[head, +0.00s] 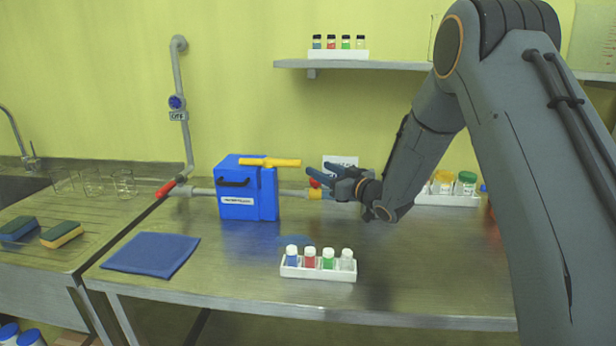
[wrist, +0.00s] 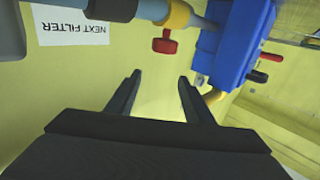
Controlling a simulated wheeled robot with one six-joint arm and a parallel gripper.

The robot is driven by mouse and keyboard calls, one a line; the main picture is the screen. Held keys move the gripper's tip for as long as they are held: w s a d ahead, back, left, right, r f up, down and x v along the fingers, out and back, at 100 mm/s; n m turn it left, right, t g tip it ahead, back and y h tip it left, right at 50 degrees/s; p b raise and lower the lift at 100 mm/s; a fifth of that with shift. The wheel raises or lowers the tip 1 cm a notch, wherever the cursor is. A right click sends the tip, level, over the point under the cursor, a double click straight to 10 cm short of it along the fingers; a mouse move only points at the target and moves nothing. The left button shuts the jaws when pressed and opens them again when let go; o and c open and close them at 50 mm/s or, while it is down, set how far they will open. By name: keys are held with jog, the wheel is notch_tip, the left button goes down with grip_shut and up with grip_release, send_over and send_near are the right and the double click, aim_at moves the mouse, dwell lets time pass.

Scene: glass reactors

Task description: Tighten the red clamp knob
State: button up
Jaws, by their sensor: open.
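The red clamp knob (wrist: 165,43) hangs off the yellow collar (wrist: 178,14) on the pipe in the wrist view. In the head view the red knob (head: 314,182) shows only partly, behind my gripper (head: 322,172). My gripper also shows in the wrist view (wrist: 160,82). Its two dark fingers are open and apart, with nothing between them. The knob lies beyond the fingertips, roughly in line with the gap, and appears apart from them. The yellow collar (head: 315,194) sits on the pipe to the right of the blue filter box (head: 240,207).
The blue box has a yellow handle (head: 270,162) on top. A red lever (head: 166,188) is on the pipe at left. A white rack (head: 318,273) of small bottles and a blue cloth (head: 151,254) lie in front. A "NEXT FILTER" sign (wrist: 72,27) is behind the pipe.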

aim_at(312, 179)
notch_tip(312, 179, down, 5)
jog(key=p, duration=0.1)
jog(key=p+x, duration=0.1)
jog(key=x, duration=0.6)
jog(key=shift+w+a+r+p, duration=0.15)
jog(key=shift+w+p, duration=0.1)
jog(key=shift+p, duration=0.15)
jog(key=c, duration=1)
jog(key=shift+c, duration=0.2)
